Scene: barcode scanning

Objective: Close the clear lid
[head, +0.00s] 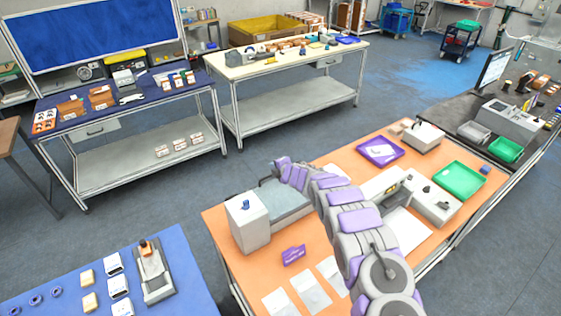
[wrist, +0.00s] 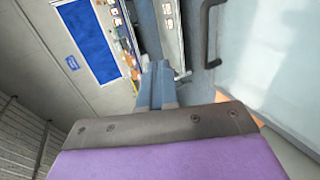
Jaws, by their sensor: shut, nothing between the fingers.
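The clear lid shows in the wrist view as a large pale see-through pane (wrist: 265,65) on the right, with a dark bar handle (wrist: 207,35) along its left edge. In the head view, a grey, glassy-looking unit (head: 288,208) stands on the orange table beside a white box with a blue knob (head: 248,225). My gripper (wrist: 158,68) is shut and empty, left of the handle and apart from it in the picture. In the head view my gripper (head: 282,164) is over the table's far edge, by the unit. My arm hides part of the unit, and the lid's angle is unclear there.
The orange table (head: 222,226) also holds a purple box (head: 293,255), white sheets (head: 312,288), a purple tray (head: 381,151) and a green tray (head: 459,181). A blue table (head: 190,265) stands at front left. Open floor (head: 185,190) lies beyond the orange table.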

